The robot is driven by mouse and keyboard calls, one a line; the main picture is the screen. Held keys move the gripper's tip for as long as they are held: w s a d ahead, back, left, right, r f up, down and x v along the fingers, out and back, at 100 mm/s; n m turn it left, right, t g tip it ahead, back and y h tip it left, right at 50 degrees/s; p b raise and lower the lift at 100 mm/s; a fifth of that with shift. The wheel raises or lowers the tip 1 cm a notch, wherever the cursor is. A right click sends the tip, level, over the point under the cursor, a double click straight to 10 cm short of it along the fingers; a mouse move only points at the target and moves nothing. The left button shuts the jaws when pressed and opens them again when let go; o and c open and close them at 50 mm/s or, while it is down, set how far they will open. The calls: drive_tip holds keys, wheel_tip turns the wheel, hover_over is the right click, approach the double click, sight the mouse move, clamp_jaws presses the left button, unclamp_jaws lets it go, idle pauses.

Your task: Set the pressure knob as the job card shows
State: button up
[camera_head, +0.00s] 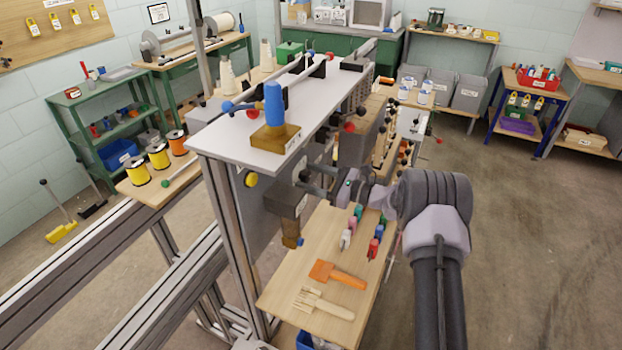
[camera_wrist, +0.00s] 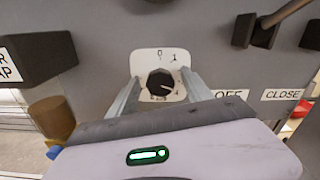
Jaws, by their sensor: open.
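In the wrist view a round black knob (camera_wrist: 160,82) sits on a pale plate (camera_wrist: 146,59) on a grey panel. The plate has small dark marks above and to the right of the knob. A short light line on the knob points to the right and slightly down. My gripper (camera_wrist: 161,90) is open, with one finger on each side of the knob; I cannot tell whether they touch it. In the head view my gripper (camera_head: 340,190) reaches left to the machine's side, and the knob is hidden there. I cannot make out which card is the job card.
In the wrist view an OFF label (camera_wrist: 230,95) and a CLOSE label (camera_wrist: 282,95) are right of the knob, below a dark lever (camera_wrist: 268,27). A dark block (camera_wrist: 38,60) juts out at left. A wooden shelf (camera_head: 318,250) with brushes and clips lies below my arm.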

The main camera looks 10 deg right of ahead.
clamp_jaws()
drive_tip(key=m+p, duration=0.1)
drive_tip(key=m, duration=0.1)
drive_tip(key=shift+r+m, duration=0.15)
drive_tip(key=shift+m, duration=0.25)
drive_tip(key=shift+m+p, duration=0.35)
drive_tip(key=shift+m, duration=0.55)
unclamp_jaws()
